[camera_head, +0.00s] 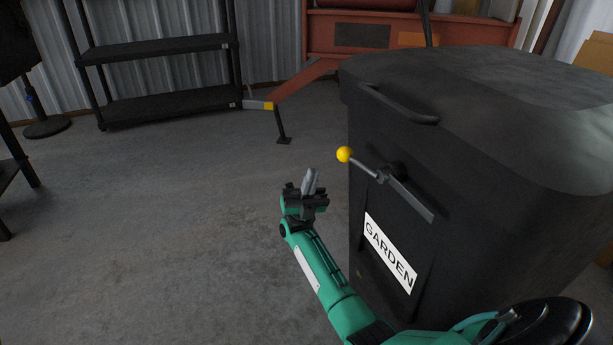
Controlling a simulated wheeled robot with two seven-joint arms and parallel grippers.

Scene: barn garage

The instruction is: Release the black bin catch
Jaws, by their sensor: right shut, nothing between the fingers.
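The black bin (490,200) stands at the right in the head view, with its lid down and a white GARDEN label (390,252) on its side. The catch (403,190) is a grey metal lever on the bin's side, above the label. It slants from a yellow ball knob (345,154) at its upper left end down to the right, past a dark pivot. My right gripper (311,180) is shut and empty, its fingers pointing up. It appears left of and a little below the yellow knob, apart from it. My left gripper is out of view.
A dark bar handle (398,103) sits at the lid's edge above the catch. An empty black shelf rack (165,95) and a red-orange machine frame (375,35) stand at the back. The concrete floor (150,220) left of the bin is clear.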

